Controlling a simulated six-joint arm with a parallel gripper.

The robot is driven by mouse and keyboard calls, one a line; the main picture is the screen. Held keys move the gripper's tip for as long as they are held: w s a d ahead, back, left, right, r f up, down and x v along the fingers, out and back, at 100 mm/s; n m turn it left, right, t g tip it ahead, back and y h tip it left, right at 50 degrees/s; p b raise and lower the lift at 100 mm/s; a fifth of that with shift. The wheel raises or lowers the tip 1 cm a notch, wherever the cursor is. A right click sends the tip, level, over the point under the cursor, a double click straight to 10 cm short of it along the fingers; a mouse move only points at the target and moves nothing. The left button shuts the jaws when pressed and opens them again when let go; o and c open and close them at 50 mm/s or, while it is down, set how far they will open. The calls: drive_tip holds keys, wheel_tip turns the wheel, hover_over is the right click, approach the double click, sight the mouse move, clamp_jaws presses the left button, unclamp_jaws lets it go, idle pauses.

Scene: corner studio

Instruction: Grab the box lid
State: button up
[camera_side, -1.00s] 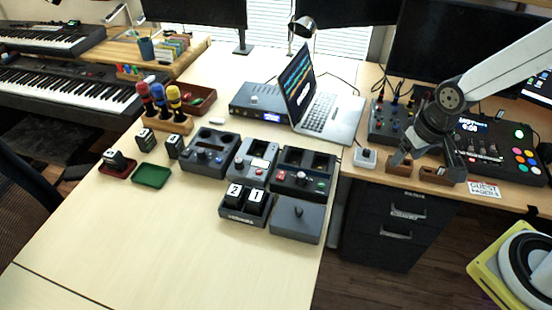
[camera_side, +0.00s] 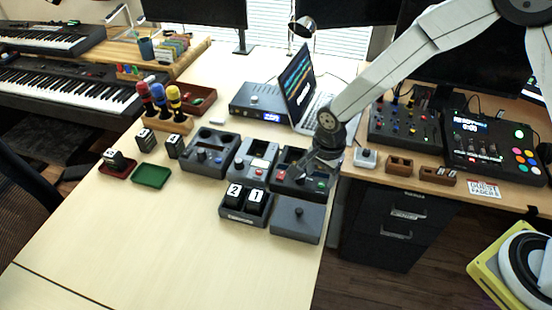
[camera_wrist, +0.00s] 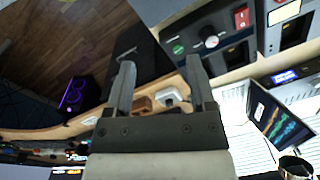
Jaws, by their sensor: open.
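The box lid (camera_side: 297,219) is a dark grey square piece with a small round knob on top. It lies at the table's right edge in the side view, in front of a dark control unit (camera_side: 303,181). An open dark box (camera_side: 246,208) with two number blocks, 2 and 1, stands just left of it. My gripper (camera_side: 305,172) is above the control unit, behind the lid and apart from it. In the wrist view my gripper (camera_wrist: 159,75) is open with nothing between its fingers. I cannot make out the lid there.
Further grey units (camera_side: 211,154) stand left of the control unit. A laptop (camera_side: 318,110) is behind my gripper. Small wooden holders (camera_side: 398,166) and a white-grey button box (camera_side: 365,157) are on the right desk. The table's front left is clear.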

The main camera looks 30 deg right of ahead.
sight(299, 210)
drive_tip(key=a+f+m, duration=0.2)
drive_tip(key=a+f, duration=0.1)
drive_tip(key=w+a+f+m, duration=0.1)
drive_tip(key=a+f+m, duration=0.1)
drive_tip(key=shift+a+g, duration=0.1)
drive_tip(key=shift+g, duration=0.2)
drive_tip(key=shift+f, duration=1.35)
drive_tip(key=shift+s+d+f, duration=0.1)
drive_tip(key=shift+d+f, duration=0.05)
drive_tip(key=shift+f, duration=1.15)
drive_tip(key=shift+d+f, duration=0.15)
drive_tip(key=shift+f, duration=1.15)
drive_tip(key=shift+c, duration=0.2)
clamp_jaws()
